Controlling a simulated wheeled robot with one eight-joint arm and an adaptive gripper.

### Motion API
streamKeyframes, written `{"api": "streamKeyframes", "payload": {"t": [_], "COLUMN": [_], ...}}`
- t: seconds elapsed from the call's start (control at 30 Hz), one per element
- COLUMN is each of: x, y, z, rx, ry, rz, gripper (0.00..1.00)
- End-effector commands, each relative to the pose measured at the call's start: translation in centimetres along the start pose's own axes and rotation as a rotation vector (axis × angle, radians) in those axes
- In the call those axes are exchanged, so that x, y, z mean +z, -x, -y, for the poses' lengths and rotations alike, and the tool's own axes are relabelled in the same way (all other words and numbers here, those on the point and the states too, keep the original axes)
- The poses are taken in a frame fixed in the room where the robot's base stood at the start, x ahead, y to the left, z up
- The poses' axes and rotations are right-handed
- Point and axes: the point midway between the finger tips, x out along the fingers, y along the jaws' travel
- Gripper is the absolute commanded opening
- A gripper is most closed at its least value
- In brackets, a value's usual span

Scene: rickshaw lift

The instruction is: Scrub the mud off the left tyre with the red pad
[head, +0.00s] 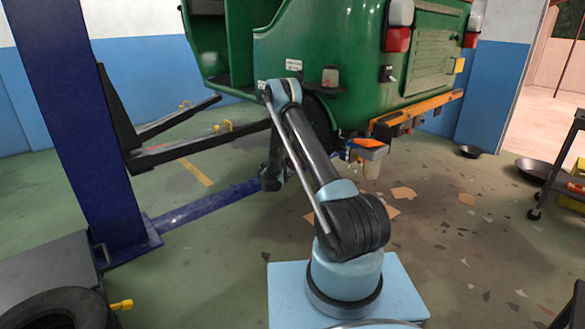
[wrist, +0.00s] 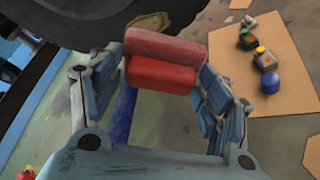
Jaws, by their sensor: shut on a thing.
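My gripper (wrist: 163,78) is shut on the red pad (wrist: 164,50) in the wrist view, with a finger on either side of it. The pad's upper part looks duller and browner than its lower block. A dark tyre (wrist: 75,18) fills the upper left of the wrist view, close to the pad; I cannot tell whether they touch. A tan-brown patch (wrist: 150,22), possibly mud, shows just above the pad by the tyre's edge. In the head view, the tyre (head: 323,128) under the green rickshaw (head: 335,45) is mostly hidden behind my arm.
A blue lift post (head: 75,130) with dark lift arms (head: 195,148) stands at left. Cardboard (wrist: 255,70) with several small objects lies on the floor. Dark pans (head: 535,172) and a cart (head: 565,165) are at right. A loose tyre (head: 60,310) lies front left.

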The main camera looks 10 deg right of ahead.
Motion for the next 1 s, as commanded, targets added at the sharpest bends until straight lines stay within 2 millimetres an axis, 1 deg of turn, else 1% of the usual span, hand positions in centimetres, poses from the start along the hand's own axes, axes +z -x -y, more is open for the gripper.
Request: {"api": "streamKeyframes", "payload": {"t": [0.17, 0.6, 0.77, 1.0], "x": [0.5, 2.0, 2.2, 2.3], "y": [-1.1, -4.7, -5.2, -5.3], "z": [0.0, 0.0, 0.0, 0.0], "rx": [-0.002, -0.003, -0.003, -0.003], "ry": [-0.001, -0.001, -0.002, -0.002], "rz": [0.0, 0.001, 0.001, 0.001], "gripper": [0.51, 0.51, 0.51, 0.51]}}
